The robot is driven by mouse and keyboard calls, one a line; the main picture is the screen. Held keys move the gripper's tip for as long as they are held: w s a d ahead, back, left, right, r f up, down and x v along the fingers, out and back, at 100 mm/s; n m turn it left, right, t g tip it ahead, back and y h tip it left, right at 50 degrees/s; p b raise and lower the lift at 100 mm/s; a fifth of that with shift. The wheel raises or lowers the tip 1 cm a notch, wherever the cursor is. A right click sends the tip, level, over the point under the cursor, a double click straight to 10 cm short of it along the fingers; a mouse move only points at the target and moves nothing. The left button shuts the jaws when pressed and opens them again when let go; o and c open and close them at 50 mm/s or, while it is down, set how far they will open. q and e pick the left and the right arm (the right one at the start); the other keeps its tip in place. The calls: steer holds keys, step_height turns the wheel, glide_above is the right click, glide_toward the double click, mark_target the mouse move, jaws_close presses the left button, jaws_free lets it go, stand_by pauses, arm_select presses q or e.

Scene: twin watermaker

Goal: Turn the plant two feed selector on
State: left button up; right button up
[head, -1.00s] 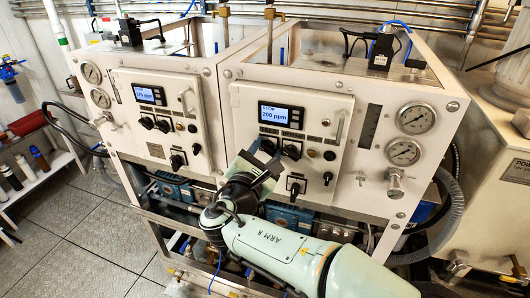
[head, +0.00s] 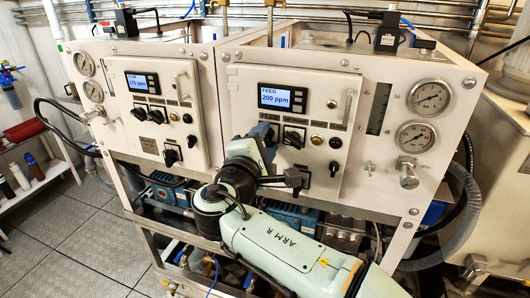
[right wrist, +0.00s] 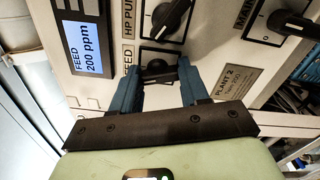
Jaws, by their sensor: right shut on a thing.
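The plant two panel (head: 330,118) is the right-hand one in the head view. Its display (head: 282,97) reads FEED, 200 ppm; the right wrist view also shows this display (right wrist: 90,45). My right gripper (head: 266,134) reaches the panel just below the display. In the right wrist view the blue fingers of my right gripper (right wrist: 160,80) are shut on the black feed selector knob (right wrist: 157,68), one on each side. The fingers hide much of the knob, and the head view hides it behind the gripper. My left gripper is not in view.
The HP pump knob (head: 294,137) is close to the right of my gripper. The main switch (head: 305,171) is lower down. The plant one panel (head: 150,110) stands to the left. Gauges (head: 431,98) and a valve (head: 408,172) are at the right.

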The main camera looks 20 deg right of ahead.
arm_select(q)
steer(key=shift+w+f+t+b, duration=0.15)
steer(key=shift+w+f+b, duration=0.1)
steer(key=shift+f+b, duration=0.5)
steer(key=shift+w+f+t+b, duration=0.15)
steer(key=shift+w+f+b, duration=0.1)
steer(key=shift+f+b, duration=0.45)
arm_select(e)
steer(key=shift+a+f+m, duration=0.1)
steer(key=shift+f+m, duration=0.05)
steer(key=shift+m, duration=1.65)
steer(key=o, duration=0.8)
arm_select(q)
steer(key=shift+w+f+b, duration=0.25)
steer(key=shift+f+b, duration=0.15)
steer(key=shift+b, duration=0.2)
arm_select(e)
steer(key=v, duration=1.3)
steer(key=shift+s+a, duration=0.15)
